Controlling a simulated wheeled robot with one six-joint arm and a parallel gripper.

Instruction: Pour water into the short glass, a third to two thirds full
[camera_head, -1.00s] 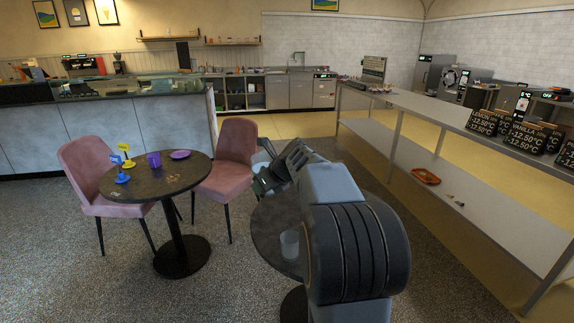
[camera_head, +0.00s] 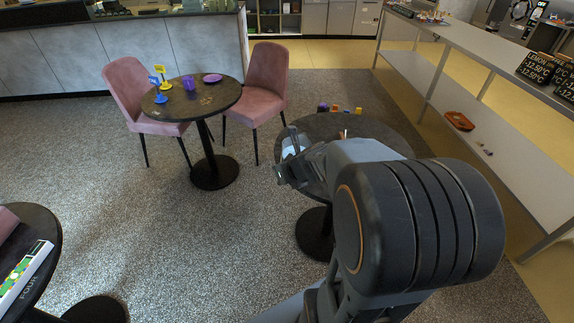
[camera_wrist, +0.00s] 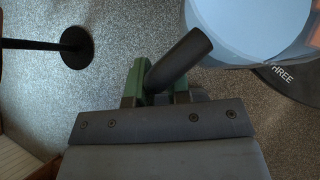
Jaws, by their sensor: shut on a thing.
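My gripper (camera_wrist: 160,82) is shut on the dark round handle (camera_wrist: 182,57) of a pale blue vessel, probably a jug (camera_wrist: 250,22). In the head view my gripper (camera_head: 289,172) holds the jug (camera_head: 293,142) at the left edge of the dark round table (camera_head: 330,121). The jug's rim and contents cannot be made out, so I cannot tell its water level. The short glass does not show in either current view; my arm covers much of the table.
Small purple, yellow and orange items (camera_head: 338,108) stand at the table's far edge. Another round table (camera_head: 215,98) with pink chairs (camera_head: 262,90) stands to the left. A table with a box (camera_head: 22,275) is at lower left. A long counter (camera_head: 470,55) runs along the right.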

